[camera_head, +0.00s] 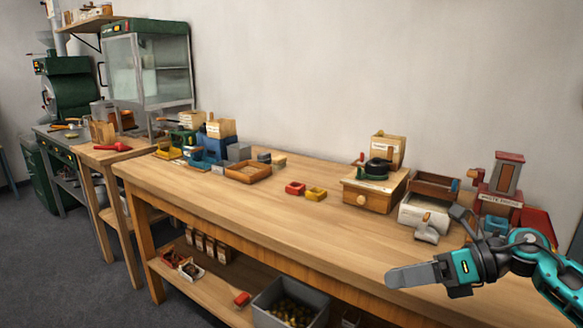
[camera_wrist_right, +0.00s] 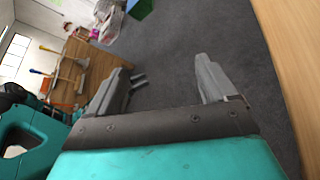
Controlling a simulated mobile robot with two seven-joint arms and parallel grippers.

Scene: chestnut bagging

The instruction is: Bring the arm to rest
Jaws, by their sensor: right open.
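My right gripper (camera_head: 398,277) is at the lower right of the head view, over the front part of the long wooden table (camera_head: 250,203). Its arm comes in from the right edge. In the right wrist view the two fingers of the right gripper (camera_wrist_right: 165,85) are spread apart, with only grey floor (camera_wrist_right: 170,45) between them. The gripper is open and holds nothing. My left gripper does not show in either view.
A wooden drawer box (camera_head: 372,195), a wooden tray (camera_head: 435,184) and a red tower-shaped item (camera_head: 506,172) stand behind the right gripper. The table's front middle is clear. A grey bin (camera_head: 290,295) stands on the lower shelf.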

